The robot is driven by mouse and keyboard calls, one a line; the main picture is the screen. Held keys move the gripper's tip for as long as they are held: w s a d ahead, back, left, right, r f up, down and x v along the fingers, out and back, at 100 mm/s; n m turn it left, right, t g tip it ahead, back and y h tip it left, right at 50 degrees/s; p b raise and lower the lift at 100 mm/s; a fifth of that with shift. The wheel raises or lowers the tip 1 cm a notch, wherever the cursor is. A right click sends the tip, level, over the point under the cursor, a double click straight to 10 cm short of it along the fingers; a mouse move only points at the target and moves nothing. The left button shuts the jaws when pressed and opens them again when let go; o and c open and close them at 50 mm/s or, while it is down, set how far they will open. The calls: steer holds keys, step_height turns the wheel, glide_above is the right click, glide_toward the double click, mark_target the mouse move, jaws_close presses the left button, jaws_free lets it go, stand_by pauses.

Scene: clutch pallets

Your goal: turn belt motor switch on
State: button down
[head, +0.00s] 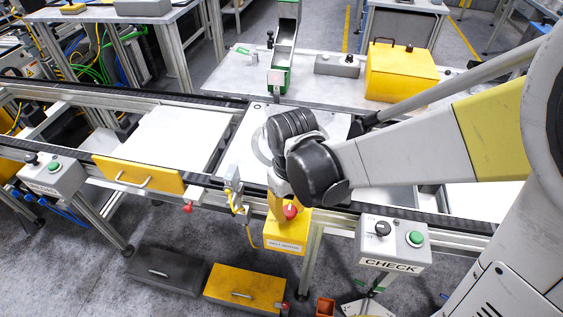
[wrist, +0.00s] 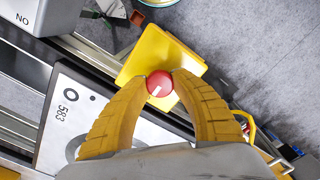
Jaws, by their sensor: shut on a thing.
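The belt motor switch is a yellow box (head: 285,236) with a label on its front, hanging at the front edge of the conveyor. Its round red knob (head: 291,211) shows just below my gripper (head: 279,199) in the head view. In the wrist view, the red knob (wrist: 159,84) with a white mark sits between the yellow fingertips of my gripper (wrist: 160,82), on the yellow box (wrist: 160,52). The fingers are shut on the knob from both sides. My gripper partly hides the top of the box in the head view.
A CHECK box (head: 393,243) with a black knob and green button stands to the right. A similar grey box (head: 52,176) is at the far left. A white plate (head: 243,140) lies on the conveyor behind my gripper. Dark (head: 164,278) and yellow (head: 243,288) boxes lie below.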

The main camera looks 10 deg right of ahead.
mark_target(289, 210)
stand_by(0.3)
steer(key=c, duration=1)
jaws_free()
step_height(289, 210, up, 12)
